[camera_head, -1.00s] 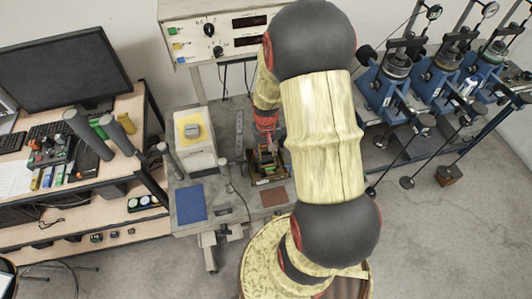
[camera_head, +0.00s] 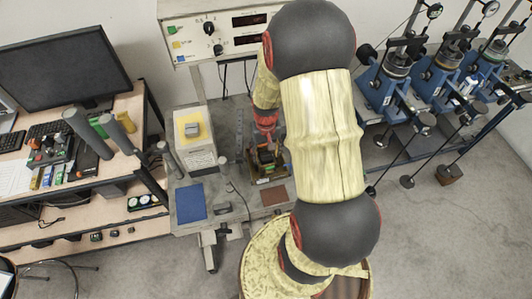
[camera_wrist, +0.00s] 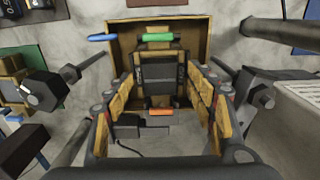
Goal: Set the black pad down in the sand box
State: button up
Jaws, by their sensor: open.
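The sand box is a small brown open box; in the wrist view its tan wall (camera_wrist: 196,32) stands behind my fingers. In the head view the box (camera_head: 270,181) sits on the grey bench, partly hidden by my arm. My gripper (camera_wrist: 160,72) is open over the box, its two yellow-and-black fingers spread to left and right. A dark piece that looks like the black pad (camera_wrist: 158,87) shows between the fingers; whether it touches the box floor or a finger I cannot tell. In the head view my gripper (camera_head: 266,152) is small and partly hidden.
A blue mat (camera_head: 191,201) and a reddish-brown mat (camera_head: 274,196) lie on the bench. A white device with a yellow top (camera_head: 196,132) stands left of the box. Blue lever frames (camera_head: 385,90) stand at the right. A small dark item (camera_head: 223,208) lies between the mats.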

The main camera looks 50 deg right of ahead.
notch_tip(320, 180, up, 12)
dwell(0.6)
dwell(0.5)
jog(key=s+a+r+n+t+b, duration=0.1)
jog(key=s+a+n+t+b, duration=0.1)
jog(key=a+b, duration=0.3)
jog(key=s+a+r+n+t+b, duration=0.1)
jog(key=a+b, duration=0.4)
jog(key=a, duration=0.5)
jog(key=s+a+r+n+t+b, duration=0.2)
jog(key=s+a+n+b, duration=0.1)
jog(key=a+b, duration=0.3)
jog(key=shift+s+a+r+t, duration=0.3)
jog(key=shift+s+a, duration=0.45)
jog(key=shift+a, duration=0.1)
jog(key=shift+c, duration=0.4)
